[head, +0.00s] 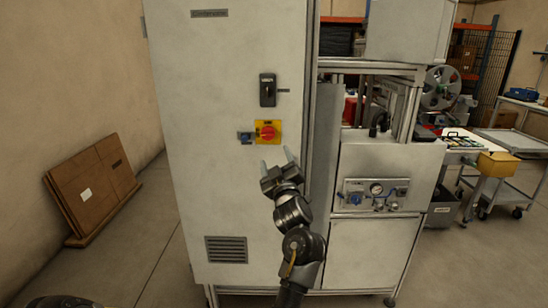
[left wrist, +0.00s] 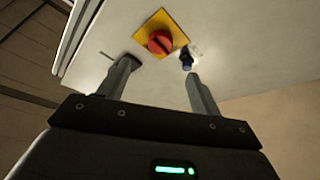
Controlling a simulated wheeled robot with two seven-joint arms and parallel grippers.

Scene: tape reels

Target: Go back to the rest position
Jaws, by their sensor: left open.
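My left gripper (head: 277,163) is in front of the grey-white cabinet (head: 225,60), just below the red rotary switch (head: 267,132) on its yellow plate. Its two fingers are spread apart with nothing between them. In the left wrist view the open fingers (left wrist: 158,85) point toward the cabinet face, with the red switch (left wrist: 160,42) beyond them and the small blue part (left wrist: 187,62) near the right fingertip. Whether a fingertip touches the cabinet I cannot tell. My right gripper is not in view.
A black handle (head: 267,90) sits above the switch. A machine with a gauge panel (head: 376,195) stands right of the cabinet. Brown flat boards (head: 92,188) lean on the left wall. A cart (head: 505,165) and a tape reel (head: 440,88) are farther right. Floor at left is largely clear.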

